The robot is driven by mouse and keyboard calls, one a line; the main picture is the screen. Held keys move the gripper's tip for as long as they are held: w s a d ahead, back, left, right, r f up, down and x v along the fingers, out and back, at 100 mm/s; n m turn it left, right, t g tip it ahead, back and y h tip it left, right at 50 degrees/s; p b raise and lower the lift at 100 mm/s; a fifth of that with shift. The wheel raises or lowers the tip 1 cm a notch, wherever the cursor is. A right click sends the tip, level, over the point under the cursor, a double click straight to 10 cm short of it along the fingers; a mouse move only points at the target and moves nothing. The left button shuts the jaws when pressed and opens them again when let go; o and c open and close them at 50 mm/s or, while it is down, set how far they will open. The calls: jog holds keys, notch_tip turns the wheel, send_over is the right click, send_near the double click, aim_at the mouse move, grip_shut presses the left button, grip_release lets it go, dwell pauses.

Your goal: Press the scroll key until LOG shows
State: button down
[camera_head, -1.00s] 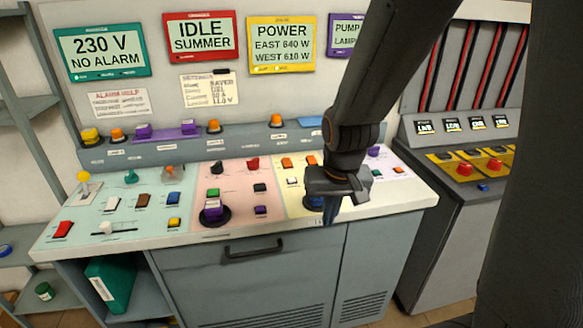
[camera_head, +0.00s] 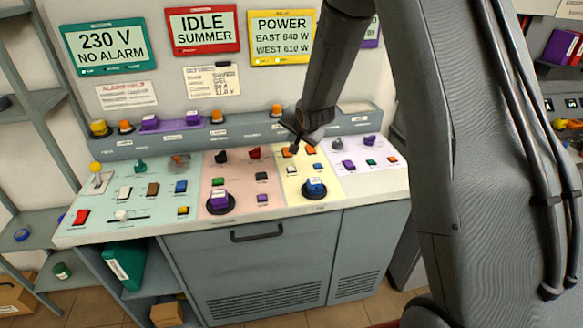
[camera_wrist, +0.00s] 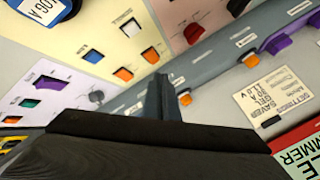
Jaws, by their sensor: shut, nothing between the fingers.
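The yellow display (camera_head: 281,38) on the wall reads POWER, EAST 640 W, WEST 610 W; LOG is on no readable screen. Below it, the pale yellow desk section (camera_head: 322,171) has orange keys (camera_head: 311,150), a white key (camera_head: 291,169), a blue key (camera_head: 318,167) and a blue knob (camera_head: 314,188). I cannot read which is the scroll key. My gripper (camera_head: 295,149) is shut and empty at the back of this section, close to the orange keys. In the wrist view its fingers (camera_wrist: 164,85) are near an orange key (camera_wrist: 150,55); contact cannot be told.
A green display (camera_head: 107,45) reads 230 V, NO ALARM; a red one (camera_head: 203,30) reads IDLE, SUMMER. A purple display (camera_head: 370,32) is mostly behind my arm. Orange lamps and purple parts line the raised ledge (camera_head: 180,140). A purple knob (camera_head: 219,200) stands to the left.

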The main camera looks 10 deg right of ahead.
aim_at(292, 170)
jog(key=shift+f, duration=0.15)
notch_tip(292, 170, down, 9)
jog(key=b, duration=0.6)
jog(key=shift+r, duration=0.2)
dwell(1.9)
jog(key=shift+f+b, duration=0.4)
jog(key=shift+f, duration=0.45)
dwell(0.6)
dwell(0.4)
jog(key=shift+r+p, duration=0.4)
jog(key=shift+r, duration=0.5)
